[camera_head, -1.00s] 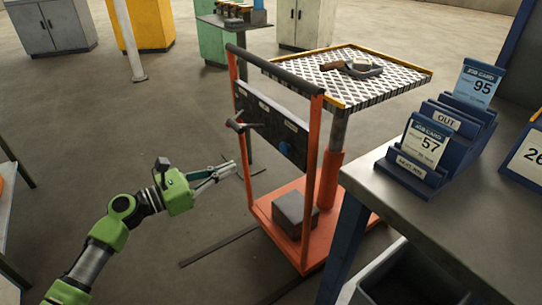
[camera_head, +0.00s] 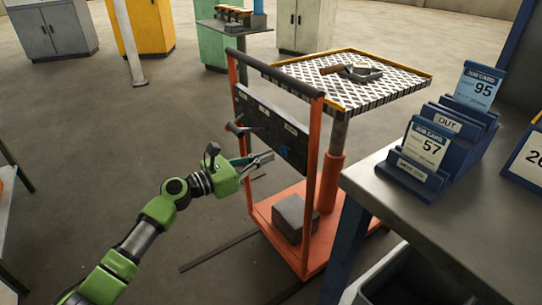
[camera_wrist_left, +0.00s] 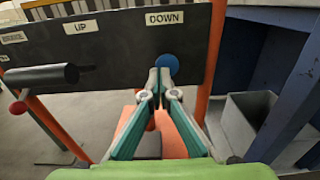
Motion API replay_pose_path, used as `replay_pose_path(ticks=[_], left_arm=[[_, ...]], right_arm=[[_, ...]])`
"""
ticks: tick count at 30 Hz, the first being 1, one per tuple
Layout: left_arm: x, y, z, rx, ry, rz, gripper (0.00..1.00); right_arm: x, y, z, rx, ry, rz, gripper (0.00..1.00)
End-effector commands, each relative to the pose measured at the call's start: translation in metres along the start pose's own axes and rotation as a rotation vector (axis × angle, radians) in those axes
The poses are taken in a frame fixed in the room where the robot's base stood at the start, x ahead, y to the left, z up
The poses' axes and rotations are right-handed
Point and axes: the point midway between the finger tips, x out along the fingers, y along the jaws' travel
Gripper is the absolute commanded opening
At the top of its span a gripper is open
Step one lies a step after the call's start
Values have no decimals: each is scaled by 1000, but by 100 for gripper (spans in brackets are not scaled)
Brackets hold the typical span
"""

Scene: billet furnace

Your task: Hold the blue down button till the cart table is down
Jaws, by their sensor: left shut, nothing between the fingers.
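The blue down button (camera_wrist_left: 168,63) is on the dark control panel (camera_wrist_left: 110,48), under the DOWN label, in the left wrist view. It also shows small in the head view (camera_head: 284,152). My left gripper (camera_wrist_left: 160,76) is shut and empty, its fingertips overlapping the button's lower edge in the wrist view; I cannot tell if they touch it. In the head view my left gripper (camera_head: 270,157) is just left of the button. The cart table (camera_head: 395,88) is raised on its orange column (camera_head: 328,180). My right gripper is not in view.
A black lever (camera_wrist_left: 40,76) with a red knob sticks out left of the UP label. A tool and a grey part lie on the cart table. A workbench (camera_head: 440,215) with job card racks stands at the right.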

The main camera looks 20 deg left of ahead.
Motion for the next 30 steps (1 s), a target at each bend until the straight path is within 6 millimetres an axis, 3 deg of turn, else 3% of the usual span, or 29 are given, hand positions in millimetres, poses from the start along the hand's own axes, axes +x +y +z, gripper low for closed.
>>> replay_pose_path(ticks=[6, 20, 24, 30], left_arm=[[18, 0, 0, 0, -1, 0, 0], [23, 0, 1, -1, -1, 1, 0], [34, 0, 2, -2, -2, 1, 0], [45, 0, 2, 0, -3, 0, 0]], right_arm=[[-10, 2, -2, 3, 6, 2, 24], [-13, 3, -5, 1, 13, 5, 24], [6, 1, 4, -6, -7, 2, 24], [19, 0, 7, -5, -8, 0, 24]])
